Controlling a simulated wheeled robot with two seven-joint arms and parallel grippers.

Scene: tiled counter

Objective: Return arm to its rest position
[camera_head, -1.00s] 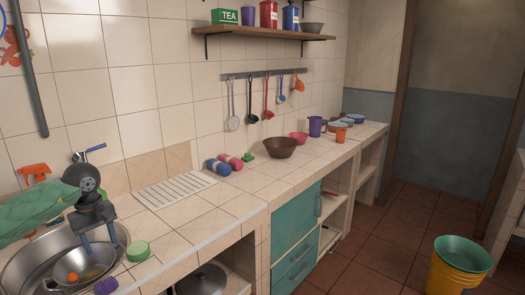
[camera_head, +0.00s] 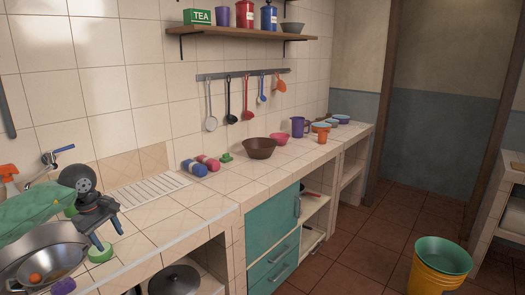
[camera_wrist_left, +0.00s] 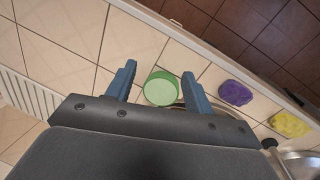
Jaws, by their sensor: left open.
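My left gripper (camera_head: 108,236) is open and empty, with its blue-grey fingers pointing down over the counter beside the sink. In the left wrist view its two fingers (camera_wrist_left: 160,72) stand wide apart. A round green item (camera_head: 100,252) lies on the counter close to the fingers; it also shows between them in the wrist view (camera_wrist_left: 161,89), with nothing gripped. My right gripper is not in view.
A purple sponge (camera_wrist_left: 235,92) and a yellow one (camera_wrist_left: 290,124) lie near the counter's front edge. A spray bottle (camera_head: 8,178) and tap (camera_head: 50,160) stand behind the sink. The counter right of the gripper (camera_head: 180,225) is clear.

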